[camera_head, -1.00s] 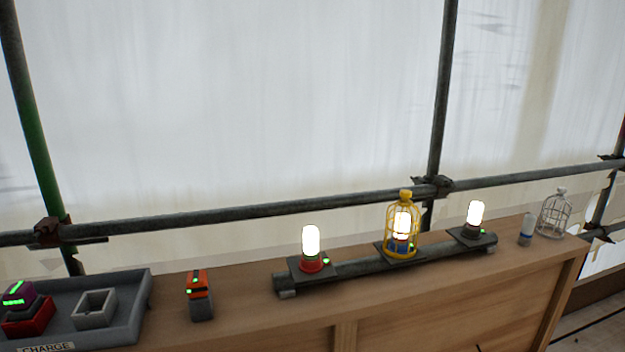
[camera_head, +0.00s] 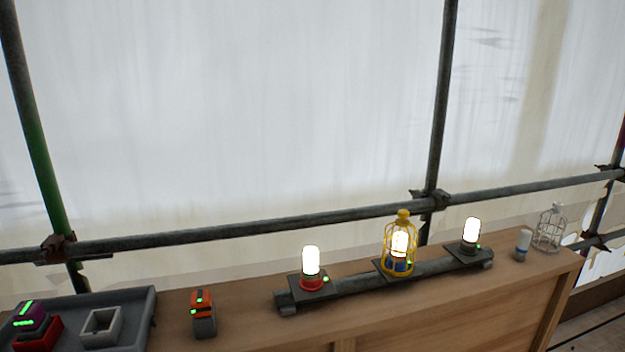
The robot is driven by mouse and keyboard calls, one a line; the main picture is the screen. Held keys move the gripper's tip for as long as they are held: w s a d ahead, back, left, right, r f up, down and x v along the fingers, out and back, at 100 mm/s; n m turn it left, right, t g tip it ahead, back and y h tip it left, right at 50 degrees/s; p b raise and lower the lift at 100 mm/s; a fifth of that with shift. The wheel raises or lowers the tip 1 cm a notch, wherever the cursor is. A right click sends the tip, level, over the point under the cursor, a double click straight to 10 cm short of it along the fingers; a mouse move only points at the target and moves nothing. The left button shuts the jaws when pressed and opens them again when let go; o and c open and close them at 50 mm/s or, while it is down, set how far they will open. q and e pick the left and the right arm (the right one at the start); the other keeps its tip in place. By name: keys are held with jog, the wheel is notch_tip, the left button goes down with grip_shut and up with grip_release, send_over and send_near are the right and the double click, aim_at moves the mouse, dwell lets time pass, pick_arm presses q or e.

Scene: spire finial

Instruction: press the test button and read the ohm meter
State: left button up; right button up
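No ohm meter or test button can be made out for certain in the head view. An orange and dark grey device (camera_head: 203,314) with small green lights stands upright on the wooden bench; I cannot tell if it is a meter. Three lit lamps stand on a dark rail: one on a red base (camera_head: 311,264), one inside a yellow cage (camera_head: 400,245), and one on a grey base (camera_head: 471,234). Each has a small green light near its base. Neither of my grippers is in view.
A grey tray (camera_head: 140,308) at the left holds a red holder (camera_head: 40,335) with a purple, green-lit block, and an empty grey square holder (camera_head: 101,327). Scaffold poles (camera_head: 300,222) run behind.

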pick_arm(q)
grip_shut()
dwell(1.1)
